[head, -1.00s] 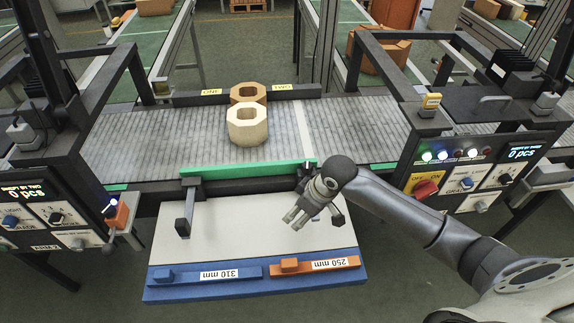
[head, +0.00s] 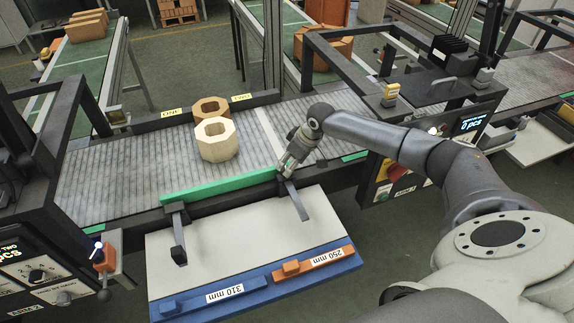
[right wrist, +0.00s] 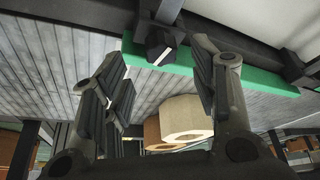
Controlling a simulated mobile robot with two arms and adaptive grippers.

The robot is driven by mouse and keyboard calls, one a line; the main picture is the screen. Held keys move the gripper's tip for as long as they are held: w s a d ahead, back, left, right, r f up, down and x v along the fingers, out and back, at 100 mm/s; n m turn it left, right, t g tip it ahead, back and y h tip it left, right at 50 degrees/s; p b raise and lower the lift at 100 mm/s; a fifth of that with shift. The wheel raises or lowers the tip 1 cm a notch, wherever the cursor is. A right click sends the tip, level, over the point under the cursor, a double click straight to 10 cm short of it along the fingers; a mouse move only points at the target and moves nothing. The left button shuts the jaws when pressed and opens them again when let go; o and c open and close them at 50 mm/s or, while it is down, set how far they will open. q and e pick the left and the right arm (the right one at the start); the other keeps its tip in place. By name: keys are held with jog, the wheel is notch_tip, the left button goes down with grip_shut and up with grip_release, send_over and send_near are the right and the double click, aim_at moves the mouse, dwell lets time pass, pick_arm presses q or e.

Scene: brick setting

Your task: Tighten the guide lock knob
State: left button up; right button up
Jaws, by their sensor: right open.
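The green guide bar (head: 215,188) runs along the front edge of the grey conveyor, with two dark arms in front of it. My right gripper (head: 286,170) is at the bar's right end, pointing down. In the right wrist view a small black knob with a white line (right wrist: 160,46) shows against the green guide bar (right wrist: 215,72). It lies between the open fingers of my right gripper (right wrist: 160,68), near the tips; I cannot tell whether they touch it. In the head view the gripper hides the knob. My left gripper is out of view.
Two octagonal blocks, one cream (head: 216,150) and one brown (head: 207,103), stand on the conveyor (head: 120,165). A pale board (head: 235,240) in front carries a blue 310 mm bar (head: 190,302) and an orange 250 mm bar (head: 325,258). Control panels stand on both sides.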

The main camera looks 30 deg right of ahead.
jog(key=x, duration=0.3)
jog(key=shift+a, duration=0.1)
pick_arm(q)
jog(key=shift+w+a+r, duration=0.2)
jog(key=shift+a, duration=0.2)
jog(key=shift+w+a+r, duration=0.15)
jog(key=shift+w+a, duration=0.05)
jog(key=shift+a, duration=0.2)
pick_arm(e)
jog(key=shift+w+f, duration=0.2)
jog(key=shift+f, duration=0.25)
jog(key=c, duration=1)
jog(key=m+p, duration=0.1)
jog(key=p, duration=0.2)
jog(key=shift+s+a+r+m+h, duration=0.1)
jog(key=shift+r+m+h, duration=0.2)
jog(key=shift+m, duration=0.1)
jog(key=shift+f+m+h+p, duration=0.15)
jog(key=shift+m+h+p, duration=0.15)
jog(key=shift+m+p, duration=0.25)
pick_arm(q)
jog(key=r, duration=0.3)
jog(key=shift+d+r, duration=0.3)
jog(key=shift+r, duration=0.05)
pick_arm(e)
jog(key=shift+f, duration=0.1)
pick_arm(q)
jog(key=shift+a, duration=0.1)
